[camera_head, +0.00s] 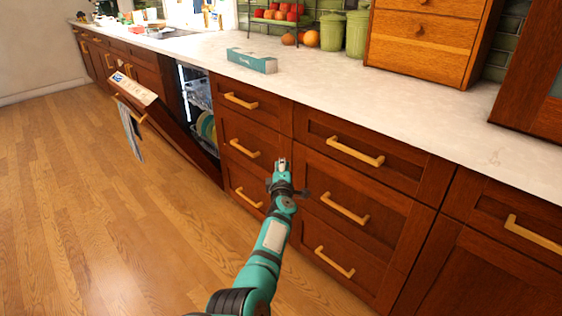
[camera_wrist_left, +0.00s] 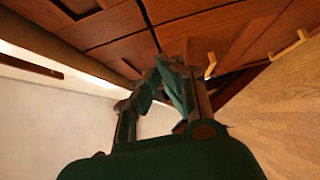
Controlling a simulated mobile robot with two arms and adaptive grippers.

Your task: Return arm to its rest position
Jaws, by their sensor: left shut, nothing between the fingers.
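My left arm, teal and black, reaches up from the bottom of the head view. Its left gripper (camera_head: 282,163) is in front of the drawer fronts, below the countertop's edge, and holds nothing. In the left wrist view the fingers (camera_wrist_left: 170,64) come together at their tips, with brown cabinet fronts beyond them. My right gripper is in neither view.
The dishwasher door (camera_head: 168,123) is lowered part way, with a towel (camera_head: 131,132) on it and dishes (camera_head: 208,128) inside. Drawers (camera_head: 345,160) with gold handles line the counter. A teal box (camera_head: 251,61) lies on the countertop (camera_head: 340,85). The wooden floor (camera_head: 90,220) is clear.

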